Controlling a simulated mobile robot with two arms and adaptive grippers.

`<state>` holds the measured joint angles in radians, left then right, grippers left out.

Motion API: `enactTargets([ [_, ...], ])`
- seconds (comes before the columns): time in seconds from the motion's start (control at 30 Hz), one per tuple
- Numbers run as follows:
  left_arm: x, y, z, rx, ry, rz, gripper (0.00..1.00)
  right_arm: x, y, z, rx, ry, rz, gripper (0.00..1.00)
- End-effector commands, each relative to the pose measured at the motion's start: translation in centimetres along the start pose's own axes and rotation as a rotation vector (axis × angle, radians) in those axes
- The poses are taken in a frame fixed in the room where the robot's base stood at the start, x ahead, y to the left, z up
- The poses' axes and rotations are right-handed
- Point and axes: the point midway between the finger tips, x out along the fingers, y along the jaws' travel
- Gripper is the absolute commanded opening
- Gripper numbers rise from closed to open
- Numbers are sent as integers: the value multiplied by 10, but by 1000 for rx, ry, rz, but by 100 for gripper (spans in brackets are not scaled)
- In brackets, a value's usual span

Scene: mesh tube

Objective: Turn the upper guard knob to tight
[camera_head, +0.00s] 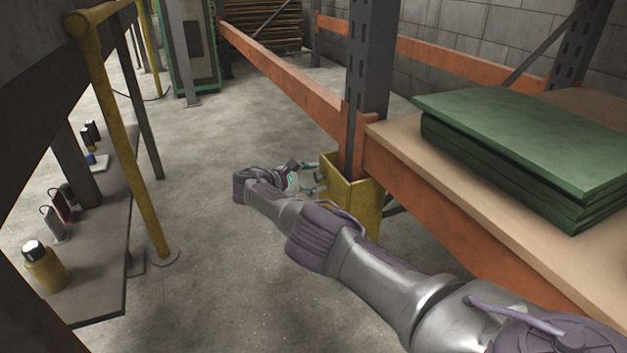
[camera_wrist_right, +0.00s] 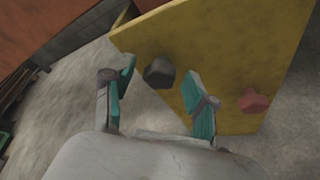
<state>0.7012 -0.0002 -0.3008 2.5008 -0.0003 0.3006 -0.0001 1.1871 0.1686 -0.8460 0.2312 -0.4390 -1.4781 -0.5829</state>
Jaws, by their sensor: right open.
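A yellow post guard (camera_head: 366,205) stands around the foot of the grey rack upright; its flat yellow face (camera_wrist_right: 225,45) fills much of the right wrist view. A dark knob (camera_wrist_right: 158,73) and a red knob (camera_wrist_right: 253,101) sit on that face. The dark one is nearer the orange beam, so it looks like the upper knob. My right gripper (camera_head: 314,180) is at the guard's left side in the head view. In the right wrist view, its teal fingers (camera_wrist_right: 160,78) are open, with the dark knob between the tips; contact cannot be told. My left gripper is out of view.
An orange shelf beam (camera_head: 440,205) and a wooden shelf with green panels (camera_head: 525,140) lie right of my right arm. A bench (camera_head: 105,275) with a yellow bottle (camera_head: 45,268) and a yellow rail (camera_head: 130,140) stand left. The concrete floor between is clear.

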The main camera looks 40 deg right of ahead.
Motion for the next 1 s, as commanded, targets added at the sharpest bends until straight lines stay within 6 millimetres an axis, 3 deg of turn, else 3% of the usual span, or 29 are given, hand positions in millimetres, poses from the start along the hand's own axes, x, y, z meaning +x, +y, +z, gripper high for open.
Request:
enactTargets([
  [0.1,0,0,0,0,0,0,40,0,0,0,0,0,0,56],
  [0.43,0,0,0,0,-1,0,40,0,0,0,0,0,0,1],
  [0.77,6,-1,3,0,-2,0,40,0,0,1,42,0,16,0],
  [1.0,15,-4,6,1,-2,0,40,0,-1,1,174,1,72,0],
])
